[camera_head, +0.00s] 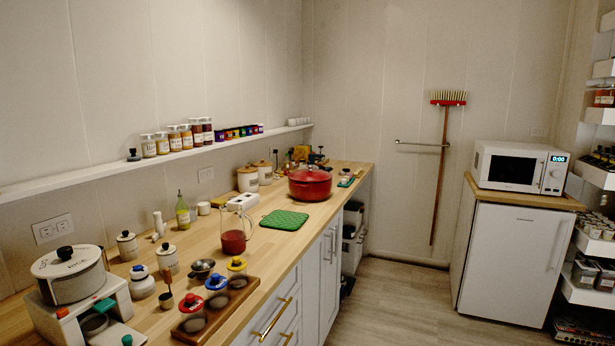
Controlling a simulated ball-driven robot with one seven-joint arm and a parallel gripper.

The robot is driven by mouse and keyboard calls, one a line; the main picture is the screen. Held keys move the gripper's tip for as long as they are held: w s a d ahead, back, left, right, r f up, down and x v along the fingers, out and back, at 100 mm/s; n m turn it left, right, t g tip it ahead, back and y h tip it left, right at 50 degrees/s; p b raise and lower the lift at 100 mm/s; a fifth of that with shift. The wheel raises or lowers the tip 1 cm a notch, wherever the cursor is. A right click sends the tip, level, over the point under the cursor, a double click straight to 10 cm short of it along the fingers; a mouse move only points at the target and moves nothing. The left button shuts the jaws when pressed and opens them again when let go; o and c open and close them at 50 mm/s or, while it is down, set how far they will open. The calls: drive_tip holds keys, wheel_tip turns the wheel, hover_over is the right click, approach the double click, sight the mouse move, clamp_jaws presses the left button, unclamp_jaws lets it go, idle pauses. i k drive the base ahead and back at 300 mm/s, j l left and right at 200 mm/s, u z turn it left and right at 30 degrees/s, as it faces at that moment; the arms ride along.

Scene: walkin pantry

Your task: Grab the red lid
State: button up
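A small red lid (191,301) with a knob sits on a squat container at the near end of a dark wooden tray (244,293). A blue lid (216,282) and a yellow lid (237,264) top similar containers behind it on the same tray. Farther back on the counter stands a large red pot (310,186), which also has a red lid (310,173) with a dark knob. My gripper is not in view.
A shelf of jars runs above. The floor (400,300) at right is clear.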

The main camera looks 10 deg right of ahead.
sight(309, 174)
drive_tip(key=i+l+z, duration=0.3)
drive_tip(key=i, duration=0.35)
drive_tip(key=i+l+z, duration=0.3)
drive_tip(key=i, duration=0.4)
drive_tip(key=i+z, duration=0.3)
drive_tip(key=i, duration=0.4)
drive_tip(key=i+u, duration=0.35)
drive_tip(key=i+l+u, duration=0.55)
drive_tip(key=i+u, duration=0.15)
drive_tip(key=i, duration=0.05)
